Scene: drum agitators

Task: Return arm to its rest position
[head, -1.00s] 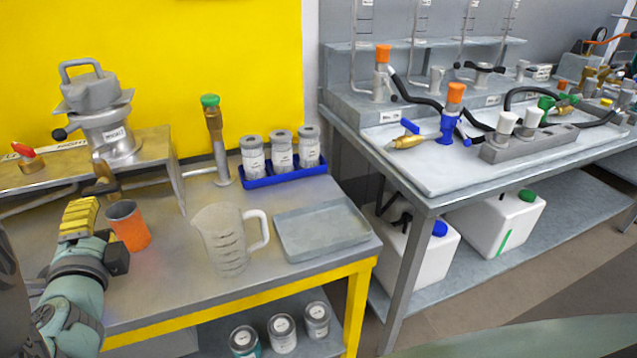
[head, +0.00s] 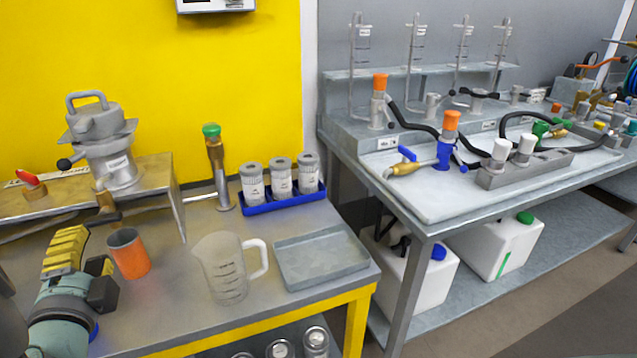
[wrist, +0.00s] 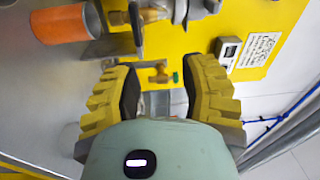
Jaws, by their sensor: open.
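My gripper (head: 84,262) is at the left of the head view, over the front left of the yellow-framed bench. It stands just left of an orange cup (head: 129,254) and apart from it. In the wrist view my gripper (wrist: 160,90) has its two yellow ridged fingers spread wide with nothing between them. The orange cup (wrist: 62,24) lies beyond the left finger in that view.
A clear measuring jug (head: 224,268), a grey tray (head: 321,258) and a blue rack of capped jars (head: 283,198) stand on the bench. A green-topped tap (head: 217,165) rises behind. A grey drum pump (head: 105,145) is back left. A second bench (head: 455,195) stands right.

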